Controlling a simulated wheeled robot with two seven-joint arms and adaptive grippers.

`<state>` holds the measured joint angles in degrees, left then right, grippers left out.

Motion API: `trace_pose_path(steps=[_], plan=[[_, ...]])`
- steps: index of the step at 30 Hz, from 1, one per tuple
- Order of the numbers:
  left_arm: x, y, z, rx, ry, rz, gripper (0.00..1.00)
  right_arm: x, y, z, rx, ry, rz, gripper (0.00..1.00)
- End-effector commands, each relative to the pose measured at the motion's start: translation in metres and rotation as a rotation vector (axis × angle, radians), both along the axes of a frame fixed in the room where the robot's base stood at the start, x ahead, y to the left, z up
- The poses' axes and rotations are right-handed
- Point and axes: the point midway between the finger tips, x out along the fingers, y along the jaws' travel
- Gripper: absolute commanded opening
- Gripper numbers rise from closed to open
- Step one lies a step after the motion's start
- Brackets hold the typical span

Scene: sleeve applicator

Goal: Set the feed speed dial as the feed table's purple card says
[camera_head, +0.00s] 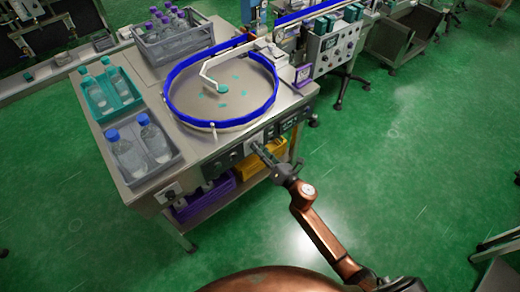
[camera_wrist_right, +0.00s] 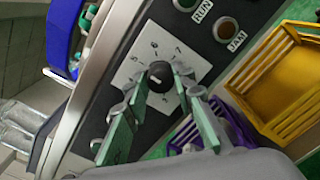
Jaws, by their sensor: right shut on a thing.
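The feed speed dial (camera_wrist_right: 158,82) is a black knob on a white scale plate on the table's front panel. Around it I read 5, 6 and 7; other numbers are partly hidden, and I cannot tell exactly where its pointer stands. My right gripper (camera_wrist_right: 159,73) is shut on the dial, one finger on each side. In the head view the right gripper (camera_head: 258,148) reaches the front panel and hides the dial. The purple card (camera_head: 303,76) stands at the right corner of the feed table (camera_head: 180,140); its writing is too small to read. My left gripper is not in view.
A RUN button (camera_wrist_right: 185,4) and a JAM lamp (camera_wrist_right: 226,31) sit beside the dial. A yellow crate (camera_head: 255,160) and a purple crate (camera_head: 205,198) are below the panel. A blue-rimmed round turntable (camera_head: 265,103) and bottle trays are on top. The green floor in front is clear.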

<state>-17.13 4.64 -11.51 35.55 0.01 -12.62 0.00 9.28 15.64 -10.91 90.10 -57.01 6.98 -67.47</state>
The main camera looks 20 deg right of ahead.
Motion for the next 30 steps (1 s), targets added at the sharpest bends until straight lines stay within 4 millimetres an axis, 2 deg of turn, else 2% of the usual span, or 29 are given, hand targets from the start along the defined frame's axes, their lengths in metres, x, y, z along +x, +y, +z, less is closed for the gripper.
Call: trace_pose_path(steps=[18,30], plan=[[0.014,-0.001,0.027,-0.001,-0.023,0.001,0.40,0.000,0.000,0.001,0.516,0.187,0.001,0.00],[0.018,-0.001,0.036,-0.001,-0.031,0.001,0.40,0.000,0.000,-0.001,0.685,0.249,0.002,0.00]])
